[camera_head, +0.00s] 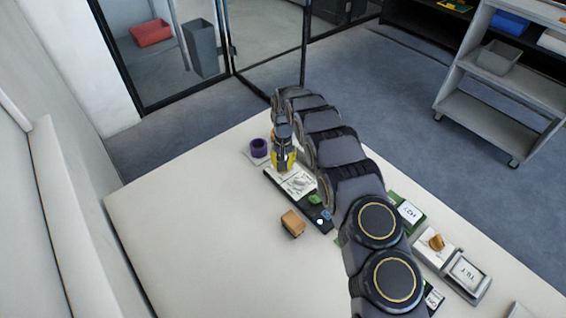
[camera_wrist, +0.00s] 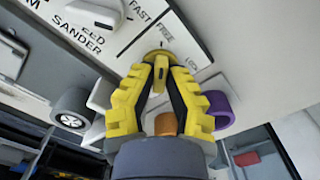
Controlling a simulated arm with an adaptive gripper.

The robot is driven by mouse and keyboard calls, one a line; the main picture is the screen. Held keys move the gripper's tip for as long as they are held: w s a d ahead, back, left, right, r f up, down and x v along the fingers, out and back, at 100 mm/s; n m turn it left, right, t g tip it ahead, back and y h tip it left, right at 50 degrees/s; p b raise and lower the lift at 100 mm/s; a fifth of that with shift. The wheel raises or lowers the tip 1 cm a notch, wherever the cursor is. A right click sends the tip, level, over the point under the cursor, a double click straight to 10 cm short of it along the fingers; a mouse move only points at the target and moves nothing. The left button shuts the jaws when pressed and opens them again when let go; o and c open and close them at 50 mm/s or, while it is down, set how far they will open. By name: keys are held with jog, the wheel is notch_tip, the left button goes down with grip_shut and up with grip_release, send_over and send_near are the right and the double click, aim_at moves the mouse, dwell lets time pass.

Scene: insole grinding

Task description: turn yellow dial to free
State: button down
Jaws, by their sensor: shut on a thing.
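The yellow dial (camera_wrist: 160,68) sits on a white panel (camera_wrist: 197,45) in the wrist view, with FAST and FREE printed near it and a partly hidden word beside FREE. My gripper (camera_wrist: 154,74) has its yellow fingertips closed around the dial's raised grip. Fingers and dial overlap, so the dial's exact pointing is hard to read. In the head view my gripper (camera_head: 284,168) reaches down onto the far end of the dark-edged panel (camera_head: 298,185); the dial is hidden there.
A purple ring-like piece (camera_head: 259,148) stands left of my gripper. An orange-brown block (camera_head: 293,223) lies near the panel's front end. A device with an orange knob (camera_head: 437,242) is at the right. The table's left part is clear.

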jog(key=shift+f, duration=0.1)
jog(key=c, duration=1)
grip_release()
jog(key=shift+c, duration=0.2)
jog(key=shift+r, duration=0.2)
notch_tip(320, 180, up, 12)
jog(key=shift+f, duration=0.15)
